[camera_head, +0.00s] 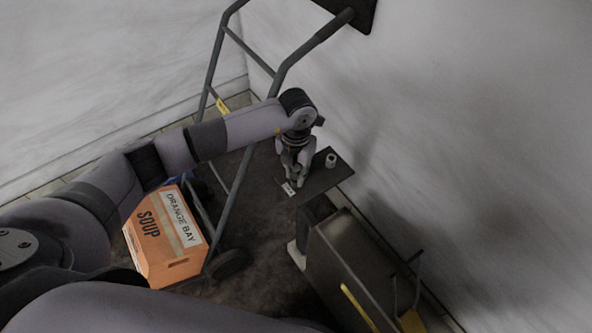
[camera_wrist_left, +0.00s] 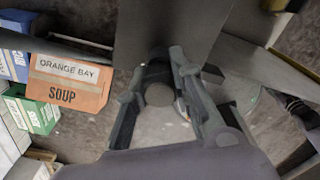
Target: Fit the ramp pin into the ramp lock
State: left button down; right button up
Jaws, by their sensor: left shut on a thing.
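My left gripper (camera_head: 296,180) points down beside the front left edge of a dark flat plate (camera_head: 320,183). In the left wrist view, its fingers (camera_wrist_left: 166,62) are closed in around a dark piece with a round grey end (camera_wrist_left: 159,95), which I take to be the ramp pin. The fingers hide much of it. A small white tag (camera_head: 288,189) shows by the fingertips. A short pale cylinder with a dark top (camera_head: 331,160) stands on the plate, right of the gripper. I cannot tell which part is the ramp lock. My right gripper is not in view.
A dark panelled unit with yellow parts (camera_head: 345,262) stands at the lower right. The pale wall (camera_head: 430,130) is close behind the plate. Green and blue boxes (camera_wrist_left: 35,113) show in the wrist view.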

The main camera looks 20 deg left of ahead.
aim_at(296, 168)
pick_arm(q)
jog(key=shift+f, duration=0.15)
jog(key=c, duration=1.3)
grip_release()
notch_tip(296, 168, up, 12)
jog(key=shift+r, duration=0.1)
